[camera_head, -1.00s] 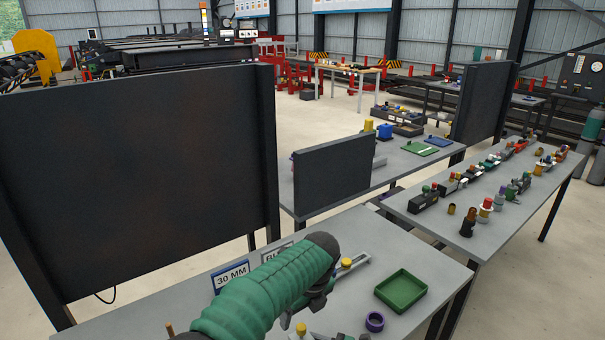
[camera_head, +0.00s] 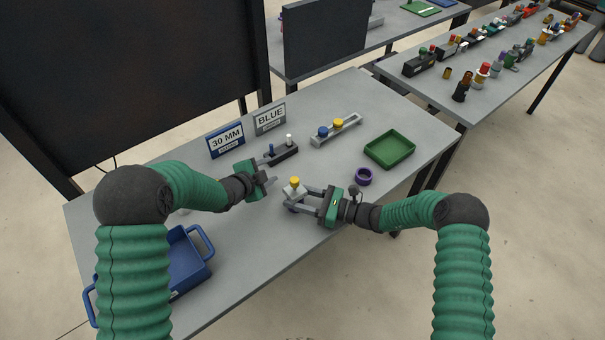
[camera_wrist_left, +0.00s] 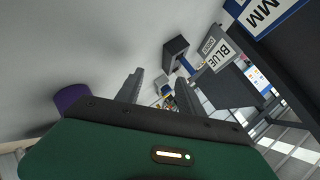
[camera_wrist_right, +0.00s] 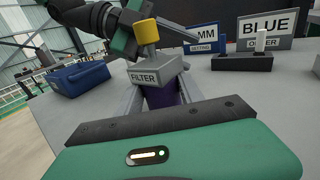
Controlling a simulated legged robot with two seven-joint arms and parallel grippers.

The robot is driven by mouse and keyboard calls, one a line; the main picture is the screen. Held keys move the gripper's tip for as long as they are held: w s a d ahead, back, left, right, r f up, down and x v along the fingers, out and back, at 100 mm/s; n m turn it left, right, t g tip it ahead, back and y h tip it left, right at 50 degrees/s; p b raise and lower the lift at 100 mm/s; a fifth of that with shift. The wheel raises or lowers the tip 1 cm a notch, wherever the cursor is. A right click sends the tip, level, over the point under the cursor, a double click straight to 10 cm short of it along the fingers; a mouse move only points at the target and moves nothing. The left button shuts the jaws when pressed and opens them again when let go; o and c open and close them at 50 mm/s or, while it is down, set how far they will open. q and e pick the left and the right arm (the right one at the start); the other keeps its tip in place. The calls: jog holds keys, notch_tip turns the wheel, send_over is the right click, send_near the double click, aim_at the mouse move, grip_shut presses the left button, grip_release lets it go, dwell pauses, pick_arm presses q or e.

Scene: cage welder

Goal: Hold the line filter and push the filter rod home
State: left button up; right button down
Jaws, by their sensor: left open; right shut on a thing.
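The line filter (camera_head: 295,190) is a grey block with a yellow-capped rod (camera_head: 294,181) standing up from its top. Its FILTER label shows in the right wrist view (camera_wrist_right: 157,75), with a purple body below the block. A short length of shaft shows between the yellow cap (camera_wrist_right: 146,31) and the block. My right gripper (camera_head: 297,200) is shut on the filter from the right, near the table's front edge. My left gripper (camera_head: 271,184) is open and empty, just left of the filter and apart from it. Its open fingers show in the left wrist view (camera_wrist_left: 160,92).
Behind are a dark block (camera_head: 283,156) with pegs, a grey rail (camera_head: 337,132) with blue and yellow knobs, and 30 MM (camera_head: 226,140) and BLUE (camera_head: 270,119) signs. A green tray (camera_head: 390,149) and purple ring (camera_head: 364,177) lie right; a blue bin (camera_head: 187,263) lies front left.

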pick_arm(q)
jog(key=s+a+r+n+t+h, duration=0.2)
jog(key=s+r+n+t+h, duration=0.15)
jog(key=s+n, duration=0.3)
jog(key=n+g+h, duration=0.1)
jog(key=h, duration=0.3)
send_near(298, 179)
jog(key=w+f, duration=0.1)
jog(key=x, duration=1.1)
jog(key=shift+w+d, duration=0.2)
jog(key=shift+d, duration=0.15)
grip_shut()
jog(key=shift+f, duration=0.1)
